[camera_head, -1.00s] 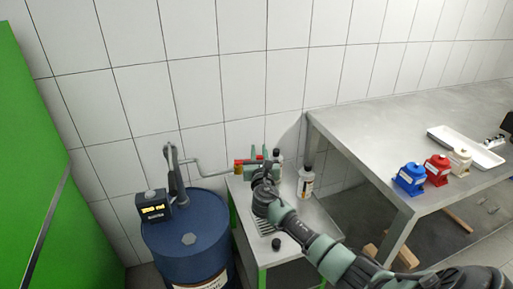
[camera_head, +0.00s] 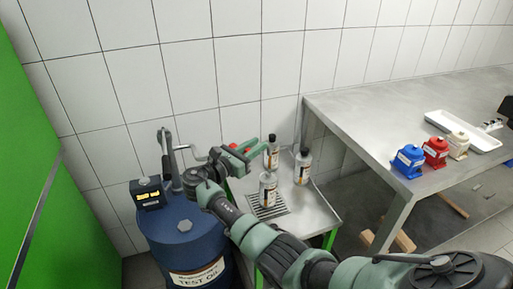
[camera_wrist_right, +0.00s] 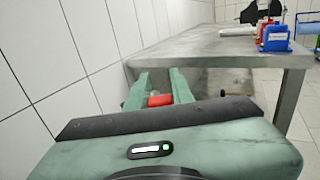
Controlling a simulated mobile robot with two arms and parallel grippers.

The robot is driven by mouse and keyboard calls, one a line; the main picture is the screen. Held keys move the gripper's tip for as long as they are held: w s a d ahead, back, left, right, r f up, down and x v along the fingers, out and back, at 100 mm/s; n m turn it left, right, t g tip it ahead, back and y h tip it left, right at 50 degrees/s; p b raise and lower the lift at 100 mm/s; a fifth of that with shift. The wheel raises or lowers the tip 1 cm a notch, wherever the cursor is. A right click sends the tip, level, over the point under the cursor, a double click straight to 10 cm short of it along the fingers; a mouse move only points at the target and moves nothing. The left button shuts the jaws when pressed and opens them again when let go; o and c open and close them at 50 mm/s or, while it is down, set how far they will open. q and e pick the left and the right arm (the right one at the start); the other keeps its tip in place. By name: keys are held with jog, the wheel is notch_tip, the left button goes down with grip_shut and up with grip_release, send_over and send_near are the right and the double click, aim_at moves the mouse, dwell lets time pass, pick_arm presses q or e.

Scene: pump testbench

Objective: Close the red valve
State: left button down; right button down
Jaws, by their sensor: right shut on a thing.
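The red valve handle (camera_head: 231,147) is at the end of a grey pipe, above the small metal side table. My right gripper (camera_head: 256,151) is at the valve, with its green fingers pointing right along the wall. In the right wrist view a red piece (camera_wrist_right: 160,100) sits between the two fingers (camera_wrist_right: 162,85), and the gripper is shut on it. The valve body is mostly hidden behind my wrist and fingers. My left gripper is in no view.
A blue drum (camera_head: 190,245) with a pump and display (camera_head: 148,194) stands left of the side table (camera_head: 318,215). Several bottles, one of them here (camera_head: 303,167), stand close by the gripper. A large bench (camera_head: 365,120) with coloured containers is at right.

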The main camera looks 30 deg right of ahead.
jog(key=shift+s+a+f+m+g+b, duration=0.15)
jog(key=shift+a+m+g+b, duration=0.2)
jog(key=shift+g, duration=0.25)
jog(key=c, duration=1.2)
grip_release()
jog(key=shift+d, duration=0.1)
jog(key=s+a+b, duration=0.1)
jog(key=a, duration=0.6)
jog(key=shift+a, duration=0.4)
jog(key=shift+s, duration=0.1)
